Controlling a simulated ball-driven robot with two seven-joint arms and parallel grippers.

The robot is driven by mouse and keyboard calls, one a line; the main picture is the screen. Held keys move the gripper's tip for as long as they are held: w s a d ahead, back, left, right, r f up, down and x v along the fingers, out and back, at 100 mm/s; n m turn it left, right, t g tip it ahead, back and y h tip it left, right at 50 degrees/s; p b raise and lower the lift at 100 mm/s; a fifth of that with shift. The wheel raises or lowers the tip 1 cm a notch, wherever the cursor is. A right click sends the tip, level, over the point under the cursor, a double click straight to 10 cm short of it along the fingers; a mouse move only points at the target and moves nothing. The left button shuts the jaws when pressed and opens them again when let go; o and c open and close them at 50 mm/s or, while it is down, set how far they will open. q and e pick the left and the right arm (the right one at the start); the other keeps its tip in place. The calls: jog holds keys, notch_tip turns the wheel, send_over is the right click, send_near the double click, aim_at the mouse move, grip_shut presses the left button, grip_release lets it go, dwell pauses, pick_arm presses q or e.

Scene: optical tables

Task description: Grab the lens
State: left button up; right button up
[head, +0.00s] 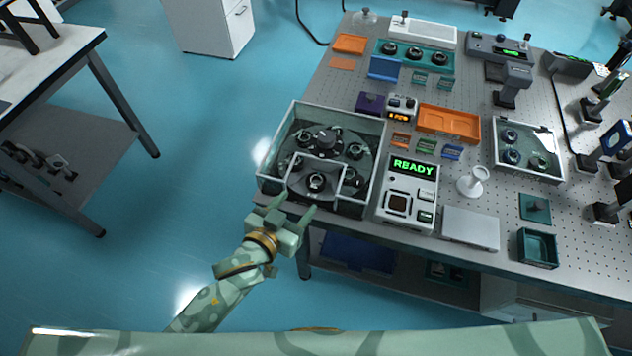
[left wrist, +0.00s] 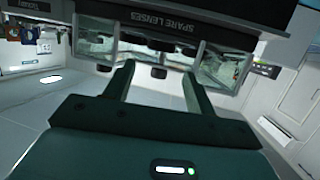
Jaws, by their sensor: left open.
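A clear-walled case (head: 376,135) with a dark round carousel inside stands at the front left of the optical table. Several dark ring-mounted lenses sit in it; one lens (head: 316,182) is in a white-framed front opening. My left gripper (head: 297,203) is open and empty just in front of this opening, with its fingertips pointing at the case and the lens slightly beyond them. In the left wrist view, the open fingers (left wrist: 158,88) face the case below a dark strip reading "SPARE LENSES" (left wrist: 160,22); the lens is hard to make out there. My right gripper is not in view.
Right of the case stands a device (head: 409,192) reading "READY". A side table (head: 62,75) stands at the left, with open floor between.

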aim_at(314, 183)
pick_arm(q)
jog(key=b+x, duration=0.2)
jog(key=x, duration=0.6)
jog(key=shift+w+d+f, duration=0.15)
jog(key=shift+w, duration=0.05)
jog(key=c, duration=0.7)
